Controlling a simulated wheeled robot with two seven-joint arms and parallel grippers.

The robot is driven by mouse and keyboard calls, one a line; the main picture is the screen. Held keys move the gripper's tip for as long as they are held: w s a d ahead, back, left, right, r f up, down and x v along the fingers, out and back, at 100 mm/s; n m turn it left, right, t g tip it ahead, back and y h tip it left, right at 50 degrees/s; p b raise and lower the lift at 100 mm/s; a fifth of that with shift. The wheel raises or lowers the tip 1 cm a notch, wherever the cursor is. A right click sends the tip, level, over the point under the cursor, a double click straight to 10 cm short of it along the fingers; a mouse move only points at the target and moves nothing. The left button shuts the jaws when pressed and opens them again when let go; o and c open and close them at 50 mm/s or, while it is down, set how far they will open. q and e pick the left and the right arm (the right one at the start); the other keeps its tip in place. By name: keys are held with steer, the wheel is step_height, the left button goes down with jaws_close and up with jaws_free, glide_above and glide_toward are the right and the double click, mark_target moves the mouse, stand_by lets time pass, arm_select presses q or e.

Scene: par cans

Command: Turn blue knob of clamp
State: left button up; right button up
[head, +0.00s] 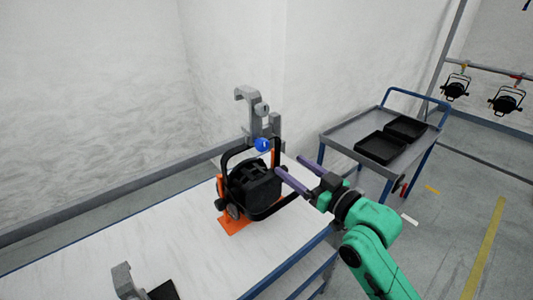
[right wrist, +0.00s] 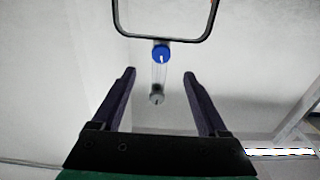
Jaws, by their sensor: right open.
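The blue knob (head: 262,144) sits low on the grey clamp (head: 256,112), which rises above a black par can (head: 254,186) on the table. In the right wrist view the blue knob (right wrist: 161,54) is beyond the fingertips and roughly centred between them, just under the black yoke (right wrist: 165,38). A grey round end (right wrist: 157,99) shows below it. My right gripper (head: 295,172) is open, to the right of the par can and apart from the knob; its two purple fingers also show in the right wrist view (right wrist: 160,74). My left gripper is not in view.
The par can stands on an orange base (head: 236,222) on the white table (head: 130,240). Another grey clamp (head: 124,282) is at the near edge. A grey cart (head: 350,135) with black trays stands right. Par cans (head: 507,101) hang on a rail.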

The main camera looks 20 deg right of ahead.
mark_target(265, 148)
steer(key=p+x, duration=0.4)
steer(key=x, duration=0.7)
steer(key=shift+r, duration=0.1)
steer(key=shift+s, duration=0.1)
jaws_close()
